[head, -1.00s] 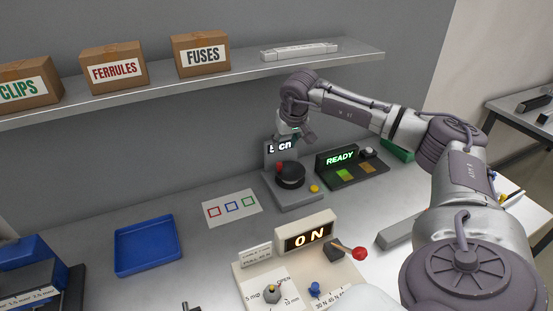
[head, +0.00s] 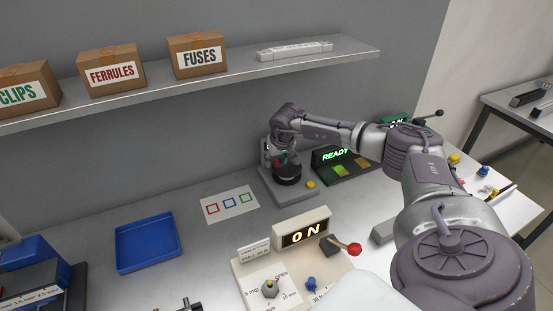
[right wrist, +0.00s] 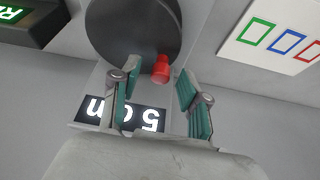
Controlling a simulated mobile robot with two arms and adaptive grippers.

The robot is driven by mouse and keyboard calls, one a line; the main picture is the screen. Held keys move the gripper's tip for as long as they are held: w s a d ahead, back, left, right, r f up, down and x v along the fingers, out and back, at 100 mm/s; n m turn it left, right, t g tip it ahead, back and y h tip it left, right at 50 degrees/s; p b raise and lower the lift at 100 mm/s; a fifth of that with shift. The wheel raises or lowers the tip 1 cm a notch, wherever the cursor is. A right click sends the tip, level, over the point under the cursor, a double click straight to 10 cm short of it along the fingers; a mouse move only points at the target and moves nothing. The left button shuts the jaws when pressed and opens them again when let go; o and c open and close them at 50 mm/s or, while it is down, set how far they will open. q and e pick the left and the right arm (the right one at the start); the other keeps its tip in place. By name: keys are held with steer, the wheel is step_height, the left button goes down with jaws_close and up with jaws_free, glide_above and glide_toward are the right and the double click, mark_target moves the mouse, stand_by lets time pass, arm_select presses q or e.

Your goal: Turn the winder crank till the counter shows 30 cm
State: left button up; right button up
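The winder (head: 288,189) stands on the bench against the wall, a grey base with a black drum (head: 288,177) and a red crank knob (head: 276,163). My right gripper (head: 281,152) hangs over the winder and hides its counter in the head view. In the right wrist view, my right gripper (right wrist: 152,82) is open, with its green-padded fingers apart. The red crank knob (right wrist: 160,68) is just ahead of the gap between the fingertips, nearer the right finger. The counter (right wrist: 150,120) appears upside down, seems to read 5 cm and is partly covered by a finger. My left gripper is not seen.
A dark box with a lit READY display (head: 334,155) stands right of the winder. A card with coloured squares (head: 229,206) and a blue tray (head: 147,242) lie to the left.

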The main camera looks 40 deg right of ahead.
jaws_close()
steer(key=shift+w+m, duration=0.1)
steer(key=shift+m, duration=0.2)
steer(key=m+b, duration=0.1)
steer(key=w+m+h, duration=0.1)
steer(key=m, duration=0.1)
steer(key=shift+d+g+b, duration=0.3)
steer(key=shift+d+b, duration=0.1)
steer(key=m, duration=0.1)
steer(key=m+g+h+b, duration=0.1)
steer(key=m, duration=0.1)
steer(key=shift+w+d, duration=0.15)
steer(key=shift+d, duration=0.25)
steer(key=shift+w+d+r+m+g, duration=0.1)
steer(key=shift+d+m+g, duration=0.1)
steer(key=shift+m, duration=0.45)
steer(key=shift+d+m+g, duration=0.1)
steer(key=shift+d+m, duration=0.05)
steer(key=shift+m, duration=0.5)
steer(key=shift+h, duration=0.3)
steer(key=shift+o, duration=0.3)
jaws_free()
